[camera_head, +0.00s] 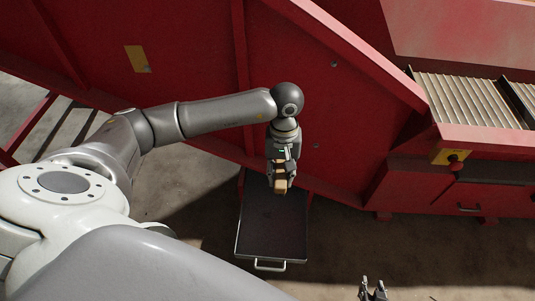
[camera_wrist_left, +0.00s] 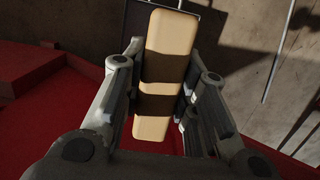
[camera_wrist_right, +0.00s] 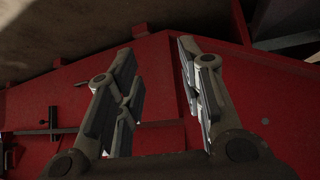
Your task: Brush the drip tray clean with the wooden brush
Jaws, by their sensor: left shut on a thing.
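The drip tray (camera_head: 272,232) is a dark, shallow rectangle with a pale rim and a handle at its near end, low in front of the red machine. Any dirt on it is too dark to make out. My left gripper (camera_head: 281,174) is shut on the wooden brush (camera_head: 280,186), over the tray's far end. In the left wrist view the brush (camera_wrist_left: 171,48) is a pale wooden block between the fingers; its bristles are hidden. I cannot tell whether it touches the tray. My right gripper (camera_head: 373,290) is open and empty, right of the tray; its parted fingers show in the right wrist view (camera_wrist_right: 160,80).
The red machine (camera_head: 340,130) rises behind the tray, with a ribbed conveyor (camera_head: 465,103) and a red button on a yellow box (camera_head: 453,160) at right. The concrete floor (camera_head: 345,245) right of the tray is clear.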

